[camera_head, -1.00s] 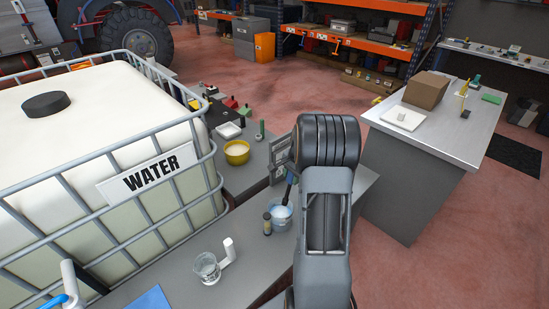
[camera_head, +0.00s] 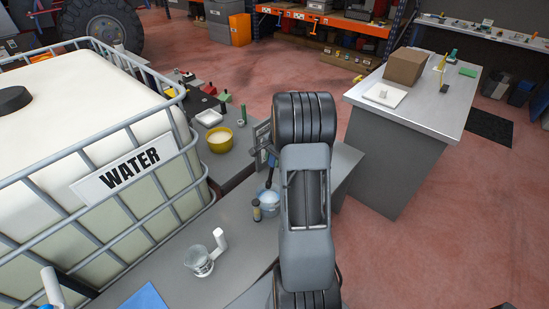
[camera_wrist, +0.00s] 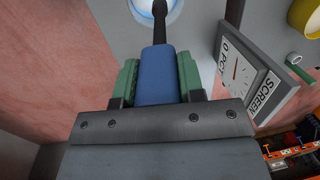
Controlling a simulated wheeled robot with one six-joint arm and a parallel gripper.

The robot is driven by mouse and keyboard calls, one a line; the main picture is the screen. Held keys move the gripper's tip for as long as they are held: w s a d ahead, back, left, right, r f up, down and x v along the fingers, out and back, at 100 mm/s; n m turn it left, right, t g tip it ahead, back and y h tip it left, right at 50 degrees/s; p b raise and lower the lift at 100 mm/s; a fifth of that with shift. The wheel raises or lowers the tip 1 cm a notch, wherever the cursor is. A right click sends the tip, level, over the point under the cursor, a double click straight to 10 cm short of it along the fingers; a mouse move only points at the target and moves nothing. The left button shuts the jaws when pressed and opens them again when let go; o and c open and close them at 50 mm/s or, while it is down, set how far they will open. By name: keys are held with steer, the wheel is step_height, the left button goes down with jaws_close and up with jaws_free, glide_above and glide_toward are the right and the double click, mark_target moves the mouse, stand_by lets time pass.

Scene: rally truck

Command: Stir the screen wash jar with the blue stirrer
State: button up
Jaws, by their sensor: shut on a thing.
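My gripper (camera_wrist: 160,82), with green fingertips, is shut on the blue handle of the stirrer (camera_wrist: 157,68). The stirrer's dark shaft runs from the handle into the mouth of the screen wash jar (camera_wrist: 146,10) at the top of the wrist view. In the head view the jar (camera_head: 267,201) is a small pale-blue vessel on the grey bench, left of my arm. The stirrer (camera_head: 270,175) shows there as a thin dark stick at the jar. How deep its tip sits is hidden.
A dial panel marked SCREEN (camera_wrist: 245,75) stands close right of my gripper in the wrist view. A small dark bottle (camera_head: 256,211) stands beside the jar. A beaker (camera_head: 199,261), a yellow bowl (camera_head: 219,143) and a caged water tank (camera_head: 110,130) are to the left.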

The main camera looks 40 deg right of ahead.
steer(key=shift+w+a+f+b, duration=0.1)
steer(key=shift+f+b, duration=1.3)
steer(key=shift+f, duration=0.75)
steer(key=shift+w+a+f+b, duration=0.1)
steer(key=shift+f+b, duration=1.3)
steer(key=shift+f, duration=0.7)
steer(key=shift+w+a+f+b, duration=0.1)
steer(key=shift+f+b, duration=1.3)
steer(key=shift+f, duration=0.75)
steer(key=shift+d, duration=0.2)
